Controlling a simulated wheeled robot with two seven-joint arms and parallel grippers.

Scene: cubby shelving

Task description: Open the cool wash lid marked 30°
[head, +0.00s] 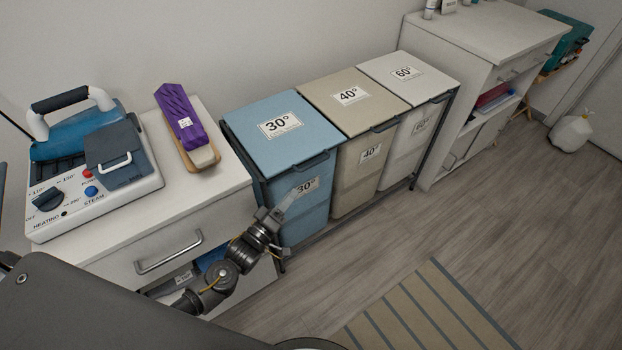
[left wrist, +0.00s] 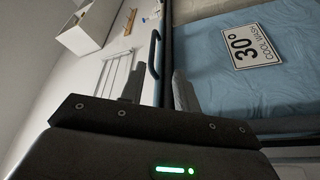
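The blue 30° bin has a shut lid (head: 283,133) with a white 30° label. A dark handle (head: 305,166) runs along the lid's front edge. My left gripper (head: 277,211) is in front of the blue bin, below that edge. In the left wrist view a blue face (left wrist: 205,85) with a 30° COOL WASH label lies to the right. My left gripper's two fingers (left wrist: 158,88) are apart, with nothing between their tips. A dark handle bar (left wrist: 153,55) shows beyond them, apart from them as far as I can tell. My right gripper is not in view.
A beige 40° bin (head: 338,104) and a white 60° bin (head: 418,76) stand to the right, lids shut. A white cabinet (head: 240,189) with a steam iron (head: 110,140) and a purple-topped item (head: 180,115) stands left. The wooden floor (head: 400,235) in front is clear apart from a striped mat (head: 440,315).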

